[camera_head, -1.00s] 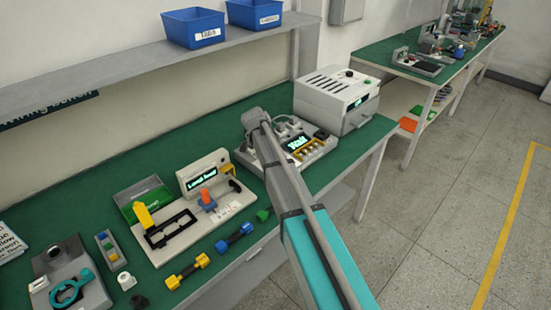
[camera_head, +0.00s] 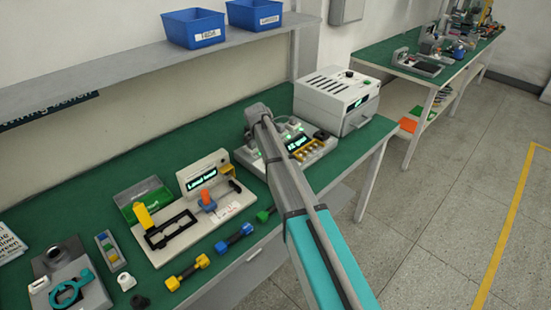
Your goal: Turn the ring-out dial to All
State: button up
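The ring-out tester (camera_head: 322,146) is a light grey unit on the green bench, with a lit display (camera_head: 298,142) whose short text I cannot read surely. Small green lights glow near its back. A dark round knob (camera_head: 321,135) shows at its right; I cannot tell whether this is the dial or where it points. My arm reaches in from the bottom right and covers the tester's left part. My gripper is at the far end of the arm, around the wrist (camera_head: 257,113); its fingers are hidden, so its opening and any contact cannot be seen.
A grey vented box (camera_head: 335,98) stands behind the tester. Dumbbell-like parts (camera_head: 187,271) lie along the front edge. A shelf with blue bins (camera_head: 193,28) hangs above.

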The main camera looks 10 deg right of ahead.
jog(key=o, duration=1.2)
jog(key=shift+c, duration=0.2)
jog(key=shift+n, duration=0.4)
